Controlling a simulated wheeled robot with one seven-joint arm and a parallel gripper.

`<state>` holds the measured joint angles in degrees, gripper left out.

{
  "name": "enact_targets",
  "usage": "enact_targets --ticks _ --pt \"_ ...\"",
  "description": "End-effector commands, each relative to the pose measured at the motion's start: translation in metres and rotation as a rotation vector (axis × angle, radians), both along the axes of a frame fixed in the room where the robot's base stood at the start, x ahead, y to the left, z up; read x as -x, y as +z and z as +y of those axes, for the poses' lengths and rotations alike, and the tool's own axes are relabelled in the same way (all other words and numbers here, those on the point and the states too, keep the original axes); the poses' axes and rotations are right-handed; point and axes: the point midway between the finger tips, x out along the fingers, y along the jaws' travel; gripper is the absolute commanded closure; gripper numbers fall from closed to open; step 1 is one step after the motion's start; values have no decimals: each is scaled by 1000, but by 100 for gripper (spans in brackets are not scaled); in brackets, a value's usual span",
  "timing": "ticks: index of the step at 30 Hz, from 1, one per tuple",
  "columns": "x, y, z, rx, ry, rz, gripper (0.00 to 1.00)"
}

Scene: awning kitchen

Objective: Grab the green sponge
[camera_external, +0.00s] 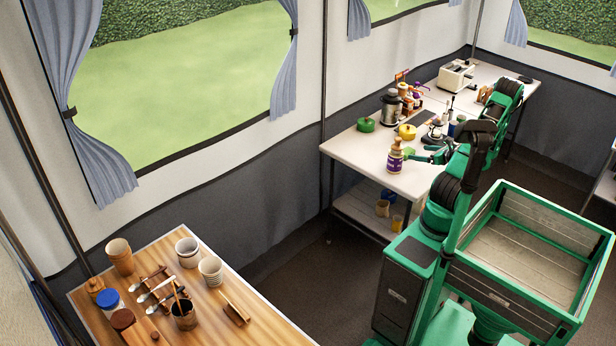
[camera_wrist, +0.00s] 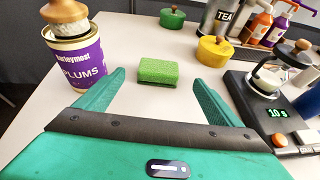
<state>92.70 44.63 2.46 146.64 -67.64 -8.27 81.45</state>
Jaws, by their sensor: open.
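The green sponge (camera_wrist: 158,71) lies flat on the white table, in the middle of the wrist view. It also shows small in the external view (camera_external: 409,151), close to my gripper. My gripper (camera_wrist: 160,85) is open and empty, with one green finger on each side of the picture. The sponge sits between and just beyond the fingertips and does not appear to touch either one. In the external view my gripper (camera_external: 424,156) is low over the white table, and its fingers are too small to make out clearly.
A purple plums can (camera_wrist: 78,58) with a brush on top stands close left of the left finger. A yellow pot (camera_wrist: 214,50) and green pot (camera_wrist: 172,17) stand behind. A scale with a glass jug (camera_wrist: 268,80) is at right. Bare table (camera_wrist: 140,40) lies behind the sponge.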

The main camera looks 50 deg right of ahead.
Motion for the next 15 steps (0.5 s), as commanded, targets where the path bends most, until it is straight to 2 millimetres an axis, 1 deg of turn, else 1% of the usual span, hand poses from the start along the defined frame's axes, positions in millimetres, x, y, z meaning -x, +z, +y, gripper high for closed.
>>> enact_targets --ticks 1,9,15 --pt "-6 -3 1 0 5 0 12" --pt "-37 -15 -2 3 7 1 12" --pt "-47 -19 -3 4 5 1 12"
